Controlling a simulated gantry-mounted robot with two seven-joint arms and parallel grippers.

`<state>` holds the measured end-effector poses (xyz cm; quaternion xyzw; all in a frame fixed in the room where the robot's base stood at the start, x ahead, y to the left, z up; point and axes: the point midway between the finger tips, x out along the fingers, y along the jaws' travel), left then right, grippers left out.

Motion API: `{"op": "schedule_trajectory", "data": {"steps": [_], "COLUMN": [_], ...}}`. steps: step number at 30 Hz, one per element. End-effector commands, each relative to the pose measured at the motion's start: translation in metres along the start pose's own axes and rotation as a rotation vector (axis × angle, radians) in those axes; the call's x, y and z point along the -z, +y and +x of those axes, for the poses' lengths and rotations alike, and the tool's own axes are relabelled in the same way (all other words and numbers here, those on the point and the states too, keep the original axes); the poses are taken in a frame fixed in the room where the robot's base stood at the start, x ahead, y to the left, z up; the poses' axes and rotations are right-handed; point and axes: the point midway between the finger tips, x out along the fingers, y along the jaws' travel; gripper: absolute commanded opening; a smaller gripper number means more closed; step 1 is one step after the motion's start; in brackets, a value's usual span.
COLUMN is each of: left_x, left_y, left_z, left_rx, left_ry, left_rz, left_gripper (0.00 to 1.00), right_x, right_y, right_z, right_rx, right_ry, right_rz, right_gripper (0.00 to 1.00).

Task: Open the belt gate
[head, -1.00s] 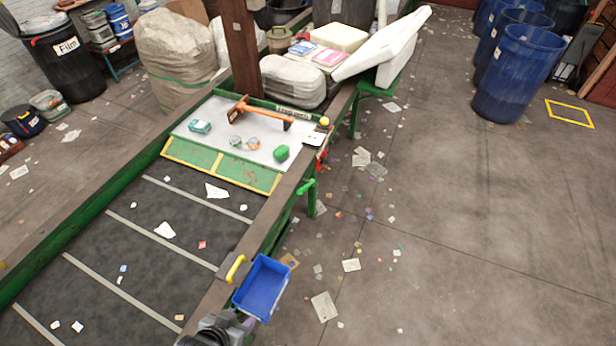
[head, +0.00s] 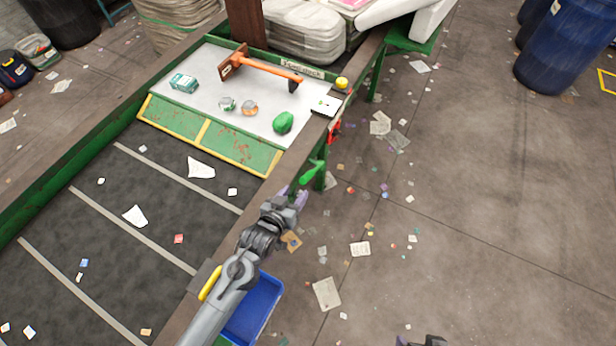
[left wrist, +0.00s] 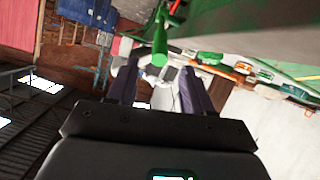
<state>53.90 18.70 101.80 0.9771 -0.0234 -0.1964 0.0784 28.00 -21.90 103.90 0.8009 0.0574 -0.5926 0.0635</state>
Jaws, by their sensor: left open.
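The belt gate (head: 215,137), a green panel with yellow edges and rusty patches, lies slanted across the belt below the white sorting surface. A green lever handle (head: 312,174) sticks out from the frame's right side. My left gripper (head: 291,197) is open, just short of the handle, at the belt's right edge. In the left wrist view the handle (left wrist: 160,45) shows ahead of the gap between the purple fingers (left wrist: 158,72); I see no contact. Only a small dark part of my right gripper (head: 428,341) shows at the bottom edge; its fingers are mostly cut off.
On the white surface (head: 215,65) lie an orange hammer (head: 265,68), a green lump (head: 283,122), cans and a teal box (head: 184,82). A blue bin (head: 255,308) hangs beside the belt below my left arm. The floor to the right is open, with scattered litter.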

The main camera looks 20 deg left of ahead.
Motion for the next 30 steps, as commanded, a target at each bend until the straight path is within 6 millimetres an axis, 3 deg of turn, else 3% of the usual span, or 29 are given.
{"op": "schedule_trajectory", "data": {"steps": [18, 30], "left_x": [0.002, 0.002], "left_y": [0.0, 0.0], "left_z": [0.087, 0.1], "left_rx": [0.0, 0.0], "left_ry": [0.002, 0.001], "left_rz": [0.0, 0.0], "left_gripper": [0.51, 0.51], "right_x": [0.006, 0.006], "right_y": [0.0, 0.0], "right_z": [-0.001, 0.0], "right_rx": [0.0, 0.001], "right_ry": [0.015, 0.015], "right_rz": [0.003, 0.003], "right_gripper": [0.82, 0.82]}}
